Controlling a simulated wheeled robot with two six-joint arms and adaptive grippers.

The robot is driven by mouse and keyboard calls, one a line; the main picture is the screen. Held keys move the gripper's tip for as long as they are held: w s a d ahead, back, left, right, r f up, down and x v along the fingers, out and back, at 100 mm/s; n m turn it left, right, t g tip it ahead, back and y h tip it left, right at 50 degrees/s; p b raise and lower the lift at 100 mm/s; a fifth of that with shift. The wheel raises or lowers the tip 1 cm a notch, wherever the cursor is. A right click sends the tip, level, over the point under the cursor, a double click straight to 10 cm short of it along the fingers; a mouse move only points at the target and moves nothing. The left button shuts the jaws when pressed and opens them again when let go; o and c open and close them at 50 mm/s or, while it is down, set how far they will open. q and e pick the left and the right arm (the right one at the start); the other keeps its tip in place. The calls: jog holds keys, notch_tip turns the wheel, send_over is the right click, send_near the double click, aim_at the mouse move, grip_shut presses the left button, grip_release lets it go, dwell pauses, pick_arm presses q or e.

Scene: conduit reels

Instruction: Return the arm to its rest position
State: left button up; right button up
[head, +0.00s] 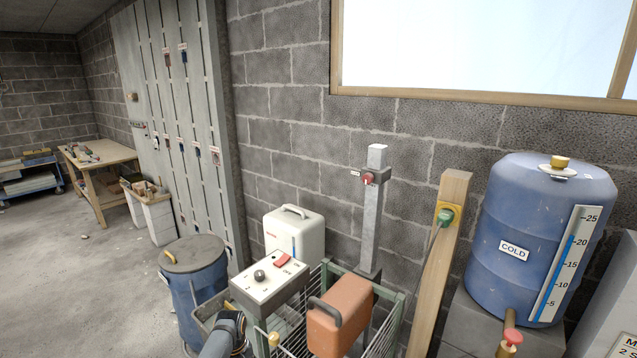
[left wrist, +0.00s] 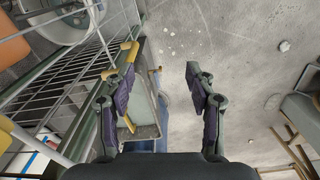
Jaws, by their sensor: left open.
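My left gripper (left wrist: 160,72) is open in the left wrist view, with nothing between its two dark, purple-padded fingers. Its left finger overlaps a grey tray with yellow edges (left wrist: 146,88) in the picture; I cannot tell whether they touch. The right finger shows against bare concrete floor. In the head view, part of my left arm (head: 225,336) comes in at the bottom, in front of the wire cart; its fingertips are hidden there. My right gripper is in neither view.
A wire cart (head: 388,334) holds an orange-brown case (head: 340,315). A control box with a red switch (head: 268,284), a blue drum (head: 192,290) and a white canister (head: 296,236) stand close by. A wooden post (head: 437,268) and blue COLD tank (head: 530,205) are right. Open floor lies left.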

pick_arm(q)
jog(key=s+a+f+m+b, duration=0.1)
jog(key=s+a+f+m, duration=0.1)
jog(key=s+f, duration=0.95)
jog(key=s+a+f+m, duration=0.1)
jog(key=s+f+m, duration=0.1)
jog(key=s+f, duration=0.9)
jog(key=s+a+f+m, duration=0.1)
jog(key=s+f, duration=0.2)
jog(key=s, duration=0.6)
jog(key=s+a+f+m+b, duration=0.1)
jog(key=s+f, duration=0.3)
jog(key=s, duration=0.5)
jog(key=s+a+f+m, duration=0.1)
jog(key=s+f, duration=0.3)
jog(key=s, duration=0.5)
jog(key=shift+s+m+t+y+b, duration=0.2)
jog(key=shift+m+t+y+b, duration=0.15)
jog(key=shift+m, duration=0.55)
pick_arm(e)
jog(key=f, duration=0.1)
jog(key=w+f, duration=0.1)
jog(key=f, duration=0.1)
pick_arm(q)
jog(key=shift+c, duration=0.4)
